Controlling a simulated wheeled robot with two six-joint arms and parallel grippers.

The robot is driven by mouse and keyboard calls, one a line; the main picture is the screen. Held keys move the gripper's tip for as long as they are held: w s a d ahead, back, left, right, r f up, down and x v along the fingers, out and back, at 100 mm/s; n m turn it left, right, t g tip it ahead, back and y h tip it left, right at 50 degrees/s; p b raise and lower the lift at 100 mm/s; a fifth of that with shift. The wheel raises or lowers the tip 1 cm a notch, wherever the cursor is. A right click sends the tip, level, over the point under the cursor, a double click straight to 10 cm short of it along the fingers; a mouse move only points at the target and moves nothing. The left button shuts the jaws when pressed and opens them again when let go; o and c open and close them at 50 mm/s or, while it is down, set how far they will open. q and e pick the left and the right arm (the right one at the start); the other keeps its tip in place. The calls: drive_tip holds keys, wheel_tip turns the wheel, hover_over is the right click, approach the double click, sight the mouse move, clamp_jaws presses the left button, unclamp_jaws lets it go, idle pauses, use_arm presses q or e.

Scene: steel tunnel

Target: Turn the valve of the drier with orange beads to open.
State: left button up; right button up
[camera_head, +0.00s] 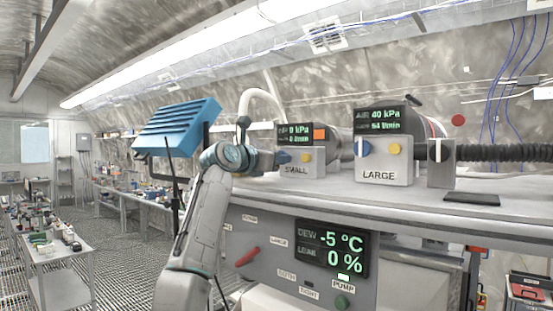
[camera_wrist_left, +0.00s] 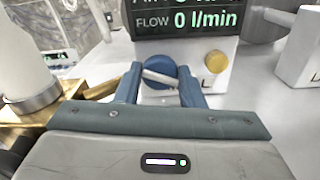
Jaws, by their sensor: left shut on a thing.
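The small drier's grey valve box (camera_head: 307,168) stands on the bench, labelled SMALL. An orange patch (camera_head: 319,133) shows beside its display (camera_head: 294,134), which reads 0 kPa and 0 l/min. Its blue valve knob (camera_wrist_left: 153,66) has a white handle (camera_wrist_left: 160,78) lying nearly level, tilted down to the right. My left gripper (camera_head: 283,158) reaches the box from the left. In the left wrist view the left gripper (camera_wrist_left: 160,75) has its blue fingers around the handle, shut on it. My right gripper is not in view.
The LARGE box (camera_head: 384,175) stands to the right, its white handle (camera_head: 367,148) upright and its display (camera_head: 383,119) reading 40 kPa and 64 l/min. A yellow button (camera_wrist_left: 215,63) sits right of the small valve. Below are a red lever (camera_head: 247,255) and a dew panel (camera_head: 331,249).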

use_arm(q)
drive_tip(key=shift+n, duration=0.5)
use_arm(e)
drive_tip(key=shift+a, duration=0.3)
use_arm(q)
drive_tip(key=o, duration=1)
drive_tip(key=shift+s+a+f+b, duration=0.15)
drive_tip(key=shift+s+a+b, duration=0.2)
drive_tip(key=shift+b, duration=0.15)
drive_tip(key=b+v, duration=0.6)
drive_tip(key=v, duration=0.3)
drive_tip(key=shift+s+a, duration=0.2)
drive_tip(key=shift+s, duration=0.2)
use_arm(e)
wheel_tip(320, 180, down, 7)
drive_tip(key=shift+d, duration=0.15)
